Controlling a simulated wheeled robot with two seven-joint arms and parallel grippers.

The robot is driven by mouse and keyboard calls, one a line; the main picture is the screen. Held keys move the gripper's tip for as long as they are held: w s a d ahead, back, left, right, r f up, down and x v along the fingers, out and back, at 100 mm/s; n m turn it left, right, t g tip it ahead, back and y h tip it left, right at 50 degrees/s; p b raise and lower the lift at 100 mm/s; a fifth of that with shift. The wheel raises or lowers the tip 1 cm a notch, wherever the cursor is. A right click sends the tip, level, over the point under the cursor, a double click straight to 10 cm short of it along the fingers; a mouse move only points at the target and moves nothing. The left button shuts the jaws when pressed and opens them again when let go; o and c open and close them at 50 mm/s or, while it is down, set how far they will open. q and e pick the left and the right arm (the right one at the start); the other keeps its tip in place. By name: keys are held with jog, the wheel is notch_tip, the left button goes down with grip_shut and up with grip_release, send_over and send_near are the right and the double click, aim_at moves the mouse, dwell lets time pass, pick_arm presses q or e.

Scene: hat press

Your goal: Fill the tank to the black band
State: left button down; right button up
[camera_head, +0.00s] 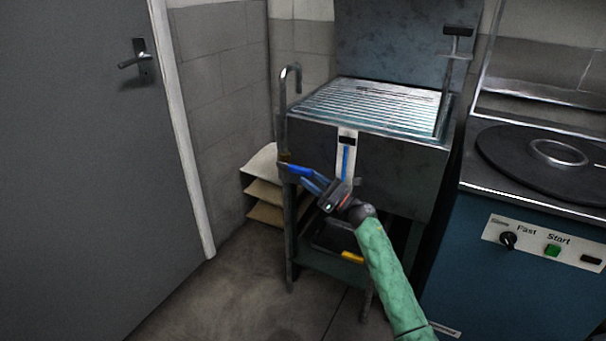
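The grey metal tank (385,165) stands on legs in the middle, with a slatted top. On its front is a white gauge strip (347,133) with a blue column (346,158) and a dark band near the column's top. The small size hides the exact gap between them. A curved spout pipe (284,110) rises at the tank's left corner. A blue lever (299,170) sits below it. My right gripper (312,182) is at the lever's right end, in front of the tank; I cannot tell whether its fingers close on the lever. My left gripper is out of view.
A blue machine (510,265) with a round dark plate and a control panel stands at the right. A grey door (80,180) fills the left. Floor in front is clear.

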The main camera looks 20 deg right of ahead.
jog(key=shift+v, duration=1.4)
